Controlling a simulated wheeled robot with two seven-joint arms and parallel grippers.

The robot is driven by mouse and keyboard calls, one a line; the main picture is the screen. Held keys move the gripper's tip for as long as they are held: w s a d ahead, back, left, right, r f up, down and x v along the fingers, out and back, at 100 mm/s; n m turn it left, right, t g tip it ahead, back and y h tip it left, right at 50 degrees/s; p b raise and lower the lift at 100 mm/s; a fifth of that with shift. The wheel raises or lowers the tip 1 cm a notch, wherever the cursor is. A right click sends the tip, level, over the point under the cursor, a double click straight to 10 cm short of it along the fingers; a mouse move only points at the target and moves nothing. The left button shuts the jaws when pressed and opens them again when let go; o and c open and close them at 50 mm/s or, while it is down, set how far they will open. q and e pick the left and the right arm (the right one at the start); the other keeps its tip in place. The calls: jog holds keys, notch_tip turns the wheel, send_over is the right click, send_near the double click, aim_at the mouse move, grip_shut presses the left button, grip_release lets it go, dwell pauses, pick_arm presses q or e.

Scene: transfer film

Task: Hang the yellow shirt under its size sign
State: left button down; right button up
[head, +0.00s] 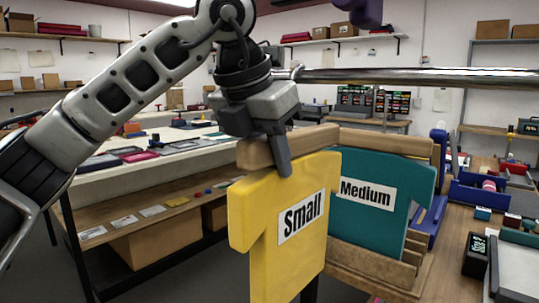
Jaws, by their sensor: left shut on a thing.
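The yellow shirt (265,235) is a flat board marked "Small" with a wooden hanger bar (315,138) along its top. My left gripper (282,160) is shut on this bar from above and holds the shirt upright, slightly tilted. A teal shirt (385,215) marked "Medium" is behind it to the right, also with a wooden bar on top. A metal rail (430,77) runs across from the right, its near end close behind my left gripper. I cannot see a size sign for Small. My right gripper is not in view.
A wooden rack (375,268) is below the teal shirt. A workbench (455,245) with bins and small items is on the right. A white-topped table (110,175) with a lower shelf is on the left. A purple object (365,10) is cut off at the top.

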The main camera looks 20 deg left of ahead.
pick_arm(q)
jog(key=c, duration=1)
grip_release()
jog(key=shift+o, duration=0.2)
